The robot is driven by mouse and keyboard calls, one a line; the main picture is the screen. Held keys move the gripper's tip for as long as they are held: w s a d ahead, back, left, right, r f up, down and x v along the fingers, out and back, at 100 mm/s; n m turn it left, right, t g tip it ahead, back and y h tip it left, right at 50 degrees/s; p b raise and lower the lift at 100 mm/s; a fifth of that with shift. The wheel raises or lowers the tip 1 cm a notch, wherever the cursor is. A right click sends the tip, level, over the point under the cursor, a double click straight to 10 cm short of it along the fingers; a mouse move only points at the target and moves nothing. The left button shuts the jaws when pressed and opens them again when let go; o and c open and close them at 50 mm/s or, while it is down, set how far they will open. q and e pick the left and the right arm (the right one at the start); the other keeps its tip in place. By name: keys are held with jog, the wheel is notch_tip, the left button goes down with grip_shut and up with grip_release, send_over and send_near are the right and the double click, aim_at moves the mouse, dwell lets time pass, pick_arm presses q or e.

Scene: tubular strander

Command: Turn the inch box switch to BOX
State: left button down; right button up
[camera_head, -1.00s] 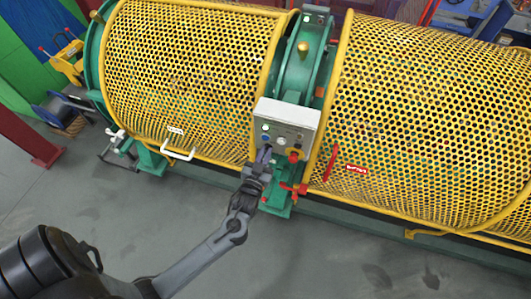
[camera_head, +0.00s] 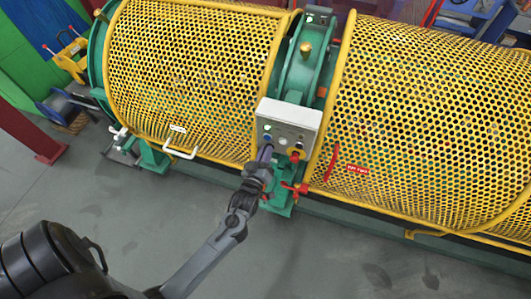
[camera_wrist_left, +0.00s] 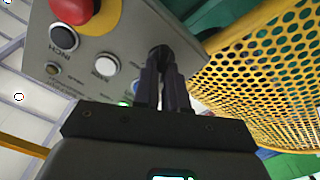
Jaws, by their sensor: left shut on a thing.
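The inch box (camera_head: 290,112) is a light grey control box on the green stand between the two yellow mesh guards. In the left wrist view its panel (camera_wrist_left: 85,50) fills the upper left, seen at a steep tilt. My left gripper (camera_head: 266,152) is at the lower left of the panel. In the left wrist view its two dark fingers (camera_wrist_left: 163,75) are close together on a dark switch knob (camera_wrist_left: 159,50). The fingers cover most of the knob, and its pointer and markings cannot be read. My right gripper is not in view.
A red emergency button (camera_wrist_left: 70,10) on a yellow collar, a black button (camera_wrist_left: 64,38) and a white button (camera_wrist_left: 106,65) share the panel. A red valve handle (camera_head: 295,189) is below the box. Mesh guards (camera_head: 190,75) flank it. The floor in front is clear.

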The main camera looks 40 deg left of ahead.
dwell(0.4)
pick_arm(q)
jog(key=c, duration=1.2)
grip_release()
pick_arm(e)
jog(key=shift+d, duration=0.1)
pick_arm(q)
jog(key=shift+s, duration=0.1)
